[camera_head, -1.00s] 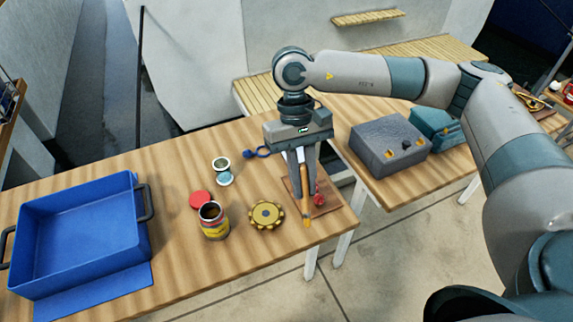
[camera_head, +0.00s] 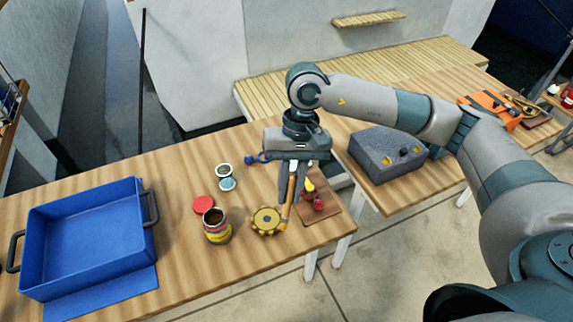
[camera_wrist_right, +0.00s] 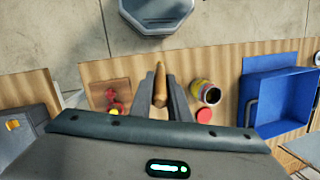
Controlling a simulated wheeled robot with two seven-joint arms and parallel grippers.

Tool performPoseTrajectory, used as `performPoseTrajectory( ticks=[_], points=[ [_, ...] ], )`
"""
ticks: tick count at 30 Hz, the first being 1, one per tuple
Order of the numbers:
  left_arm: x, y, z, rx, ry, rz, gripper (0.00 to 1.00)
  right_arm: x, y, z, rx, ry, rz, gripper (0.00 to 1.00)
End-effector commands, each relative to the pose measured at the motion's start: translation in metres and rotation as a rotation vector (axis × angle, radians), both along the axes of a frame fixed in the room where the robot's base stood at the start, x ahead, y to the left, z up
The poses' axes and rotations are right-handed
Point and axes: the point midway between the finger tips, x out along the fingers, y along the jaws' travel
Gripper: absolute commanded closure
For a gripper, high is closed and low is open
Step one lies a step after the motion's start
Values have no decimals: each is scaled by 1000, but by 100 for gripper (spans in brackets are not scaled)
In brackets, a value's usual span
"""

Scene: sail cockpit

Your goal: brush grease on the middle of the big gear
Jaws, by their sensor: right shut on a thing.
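The big gear (camera_head: 266,220) is a brass-coloured toothed disc lying flat on the wooden table, right of the open can. My right gripper (camera_head: 292,184) points down above the table, just behind and right of the gear. It is shut on a brush with a wooden handle (camera_head: 290,190); the handle also shows between the fingers in the right wrist view (camera_wrist_right: 160,85). The brush's lower end hangs near the gear's right edge; I cannot tell whether it touches. The open can (camera_head: 216,227) has a yellow and red label and dark contents. My left gripper is not in view.
A brown board (camera_head: 325,212) with red and yellow items is at right. A blue bin (camera_head: 85,235) fills the left. A grey case (camera_head: 387,156) is on the adjoining table.

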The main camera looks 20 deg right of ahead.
Motion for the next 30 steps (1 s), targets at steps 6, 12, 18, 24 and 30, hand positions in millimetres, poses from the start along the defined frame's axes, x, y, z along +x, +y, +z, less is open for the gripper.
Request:
performPoseTrajectory(
  ticks=[6,12,18,24,30],
  points=[
    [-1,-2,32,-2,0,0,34,7,8,19,67,-107,-224,100],
    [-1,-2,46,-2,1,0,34,16,4,31,91,-193,-400,100],
    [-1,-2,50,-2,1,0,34,20,-1,35,95,-231,-474,100],
    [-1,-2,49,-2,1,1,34,20,-1,34,95,-233,-479,100],
    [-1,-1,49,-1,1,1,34,20,-1,33,95,-232,-478,100]
  ],
)
